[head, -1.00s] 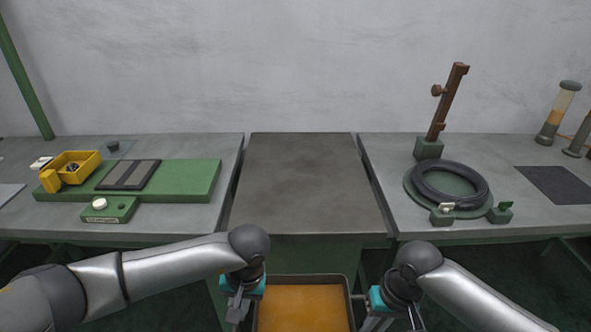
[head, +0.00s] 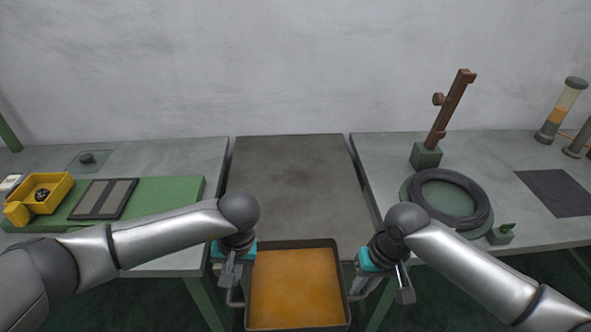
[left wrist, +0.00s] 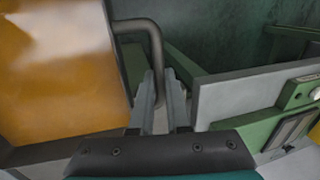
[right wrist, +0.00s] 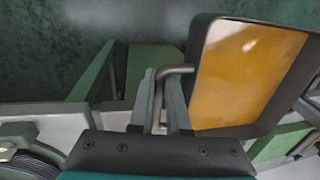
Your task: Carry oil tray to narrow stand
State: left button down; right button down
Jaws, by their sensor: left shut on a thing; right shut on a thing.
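The oil tray (head: 295,285) is a dark rectangular pan with amber oil in it. It is held between my two arms at the front edge of the narrow stand (head: 297,180), whose grey top is bare. My left gripper (head: 232,290) is shut on the tray's left handle, and the handle shows between its fingers in the left wrist view (left wrist: 158,90). My right gripper (head: 362,290) is shut on the right handle, which also shows in the right wrist view (right wrist: 163,90). The tray's far rim overlaps the stand's front edge in the head view; its height above it is hard to tell.
A left bench holds a yellow bin (head: 45,196) and a green board with a dark pad (head: 104,199). A right bench holds a black coiled hose (head: 478,205), a brown post (head: 450,110) and a dark mat (head: 556,190). Narrow gaps separate the stand from both benches.

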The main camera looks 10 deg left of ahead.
aim_at(305, 204)
jog(key=i, duration=1)
